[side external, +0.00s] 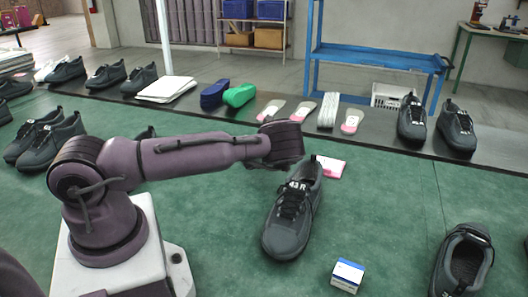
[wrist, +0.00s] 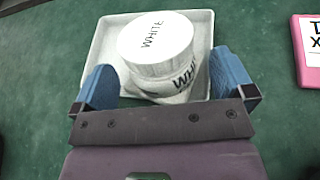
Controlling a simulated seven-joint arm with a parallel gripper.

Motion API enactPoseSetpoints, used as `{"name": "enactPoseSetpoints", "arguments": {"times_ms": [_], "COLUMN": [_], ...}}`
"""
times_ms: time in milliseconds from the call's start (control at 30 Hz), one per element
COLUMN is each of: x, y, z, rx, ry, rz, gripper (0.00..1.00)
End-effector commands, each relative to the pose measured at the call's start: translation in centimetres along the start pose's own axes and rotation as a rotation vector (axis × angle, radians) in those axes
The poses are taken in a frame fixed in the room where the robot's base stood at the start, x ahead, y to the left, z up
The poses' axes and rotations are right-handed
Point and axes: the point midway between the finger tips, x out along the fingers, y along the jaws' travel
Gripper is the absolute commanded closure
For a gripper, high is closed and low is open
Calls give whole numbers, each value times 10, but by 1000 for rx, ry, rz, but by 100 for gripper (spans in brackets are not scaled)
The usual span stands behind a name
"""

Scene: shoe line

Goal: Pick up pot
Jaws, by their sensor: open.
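The pot (wrist: 160,50) is white with a white lid marked WHITE, and its side carries the same lettering. It stands in a shallow white tray (wrist: 108,35) in the wrist view. My gripper (wrist: 164,80) is open, with one blue fingertip to the left of the pot and the other to its right. I cannot tell whether either fingertip touches it. In the side external view the pot, the tray and the gripper's fingers are hidden behind the dark shoe and my arm.
A dark shoe (side external: 290,215) marked 43 R stands in front of my arm's end. A pink-edged card (side external: 329,167) lies just beyond; a pink item (wrist: 309,50) shows in the wrist view. A small blue and white box (side external: 347,275) and another shoe (side external: 464,262) are at front right.

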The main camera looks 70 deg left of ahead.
Motion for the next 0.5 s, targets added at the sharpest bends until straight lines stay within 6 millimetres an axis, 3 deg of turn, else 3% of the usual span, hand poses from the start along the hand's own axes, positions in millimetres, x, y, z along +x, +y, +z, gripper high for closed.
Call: {"name": "enactPoseSetpoints", "arguments": {"times_ms": [133, 400, 500], "x": [15, 17, 17], "y": [0, 0, 0], "z": [1, 1, 1], "rx": [-2, -1, -1], "ry": [-1, -1, -1], "rz": [1, 0, 0], "gripper": [0, 0, 21]}}
